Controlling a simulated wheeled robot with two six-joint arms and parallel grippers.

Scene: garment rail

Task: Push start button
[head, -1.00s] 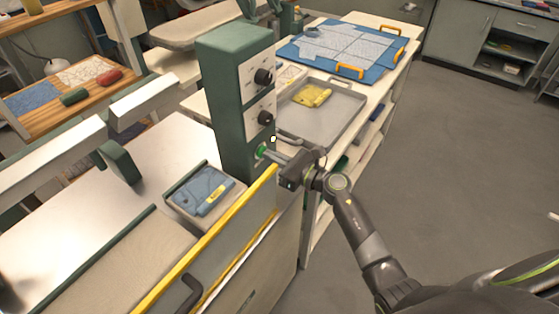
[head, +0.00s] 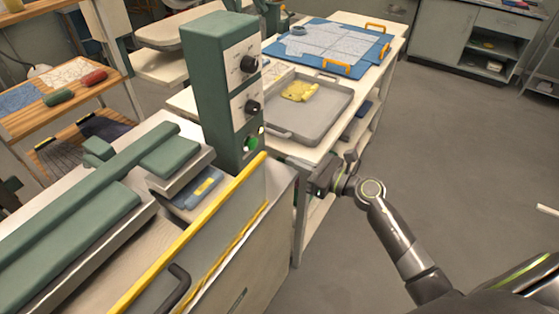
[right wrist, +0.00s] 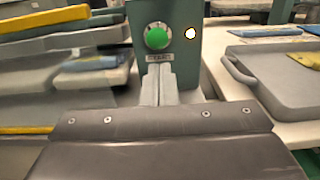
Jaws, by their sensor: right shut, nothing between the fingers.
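The green start button (head: 250,143) is on the lower front of the green control column (head: 226,95). In the right wrist view the round green button (right wrist: 156,36) sits just above and beyond my fingertips, with a small label plate under it. A small white light (right wrist: 190,33) glows to its right. My right gripper (head: 292,161) is to the right of the column, apart from the button. In the right wrist view its two fingers (right wrist: 160,82) are together and empty. My left gripper is not in view.
The press's green upper platen (head: 85,225) lies low over the bed at left. A yellow-edged panel (head: 195,230) stands in front. A grey tray (head: 325,122) with a yellow cloth is on the table behind. Open floor (head: 460,170) is at right.

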